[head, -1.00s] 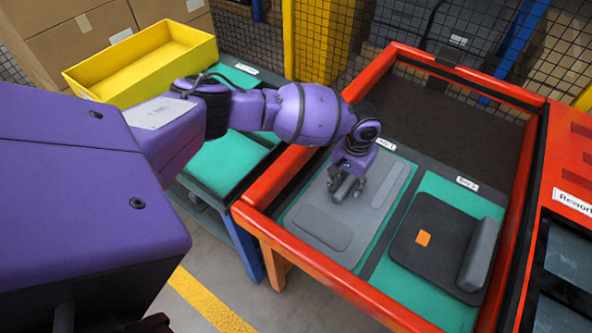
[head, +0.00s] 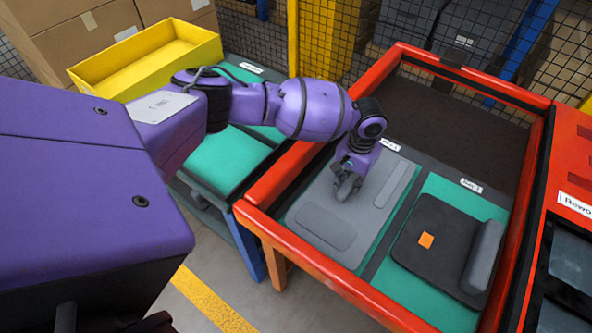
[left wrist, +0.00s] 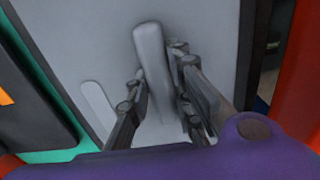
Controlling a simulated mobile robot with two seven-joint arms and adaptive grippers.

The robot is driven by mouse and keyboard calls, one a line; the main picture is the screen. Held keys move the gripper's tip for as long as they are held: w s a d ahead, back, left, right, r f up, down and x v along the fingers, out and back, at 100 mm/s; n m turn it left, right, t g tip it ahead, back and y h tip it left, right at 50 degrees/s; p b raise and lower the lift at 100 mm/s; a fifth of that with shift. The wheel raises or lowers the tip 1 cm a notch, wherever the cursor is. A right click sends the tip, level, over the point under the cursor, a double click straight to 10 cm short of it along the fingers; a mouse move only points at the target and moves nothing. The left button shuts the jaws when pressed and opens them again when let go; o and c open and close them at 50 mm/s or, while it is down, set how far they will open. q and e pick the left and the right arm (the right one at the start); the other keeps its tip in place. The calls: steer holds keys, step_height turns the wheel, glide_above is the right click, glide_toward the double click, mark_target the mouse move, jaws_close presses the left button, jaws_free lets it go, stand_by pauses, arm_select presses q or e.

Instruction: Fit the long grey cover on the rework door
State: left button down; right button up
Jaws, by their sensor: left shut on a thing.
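My left gripper (head: 348,190) is low over the light grey door panel (head: 345,207) in the left bay of the red-framed table. Its fingers are shut on a long grey bar, which looks like the cover (left wrist: 152,55). In the left wrist view the bar runs between the fingers with its rounded end pointing up the picture. In the head view my gripper mostly hides it. I cannot tell whether it touches the panel. The dark door (head: 427,228) with an orange tag (head: 426,240) lies in the right bay. A thick grey block (head: 483,257) lies along its right side. My right gripper is out of view.
The red frame (head: 330,277) stands up around both bays. The light grey panel has a flat strip (head: 395,186) and a rounded pad (head: 328,234). A yellow bin (head: 90,88) stands at the back left. A sign reading roughly "Rework" (head: 575,206) is at the right.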

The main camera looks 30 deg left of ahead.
arm_select(q)
steer(key=r+p, duration=0.1)
steer(key=r, duration=0.9)
steer(key=shift+w+r, duration=0.1)
steer(key=shift+w, duration=0.1)
step_height(320, 180, up, 6)
steer(key=p, duration=0.3)
step_height(320, 180, up, 9)
steer(key=p, duration=0.2)
glide_above(351, 180)
steer(key=shift+r, duration=0.15)
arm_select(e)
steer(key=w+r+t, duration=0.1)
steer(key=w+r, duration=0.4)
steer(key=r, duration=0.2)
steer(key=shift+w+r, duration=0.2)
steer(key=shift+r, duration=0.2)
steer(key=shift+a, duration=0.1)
